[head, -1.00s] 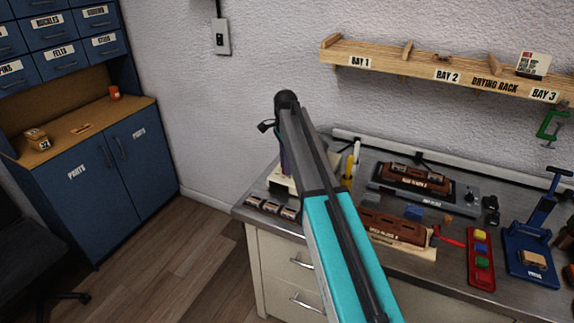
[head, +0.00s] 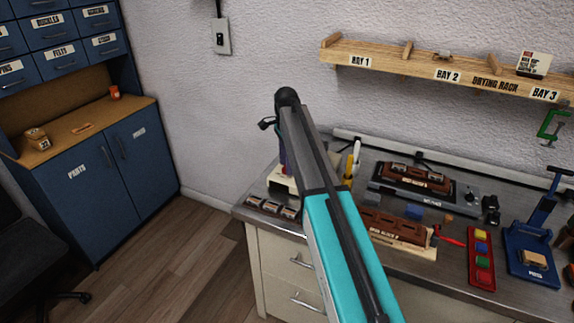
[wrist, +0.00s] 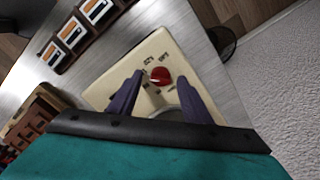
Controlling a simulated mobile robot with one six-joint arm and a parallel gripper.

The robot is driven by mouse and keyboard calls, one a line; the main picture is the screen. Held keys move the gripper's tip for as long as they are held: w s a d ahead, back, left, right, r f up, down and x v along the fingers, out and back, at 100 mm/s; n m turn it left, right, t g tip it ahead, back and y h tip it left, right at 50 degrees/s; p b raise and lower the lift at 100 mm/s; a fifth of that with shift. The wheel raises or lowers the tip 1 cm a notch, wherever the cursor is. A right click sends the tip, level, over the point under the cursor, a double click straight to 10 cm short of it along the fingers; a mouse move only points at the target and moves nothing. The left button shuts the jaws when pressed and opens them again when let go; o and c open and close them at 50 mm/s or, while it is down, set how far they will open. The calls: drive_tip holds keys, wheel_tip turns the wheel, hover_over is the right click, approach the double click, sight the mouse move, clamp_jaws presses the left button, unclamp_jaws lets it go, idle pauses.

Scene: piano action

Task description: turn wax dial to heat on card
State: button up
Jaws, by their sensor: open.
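The wax dial (wrist: 160,76) is a small red knob on the top of a cream box (wrist: 104,93) in the wrist view. Small dark markings, one reading OFF, sit around the dial; the others are too small to read surely. My gripper (wrist: 160,80) is open, its two purple fingers on either side of the dial; I cannot tell whether they touch it. In the head view the cream box (head: 279,180) shows in part behind my arm, and the dial is hidden. A white card (head: 535,64) with red and black print stands on the drying rack, its text too small to read.
The drying rack (head: 400,62) runs along the wall above the bench. Several small framed pieces (head: 272,208) lie at the bench's front left edge. Brown blocks (head: 395,226), a red tray (head: 481,258) and a blue press (head: 532,262) stand to the right.

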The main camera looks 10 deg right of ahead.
wheel_tip(320, 180, up, 13)
drive_tip(key=b, duration=0.2)
drive_tip(key=shift+b, duration=0.4)
drive_tip(key=shift+s, duration=0.1)
idle(0.3)
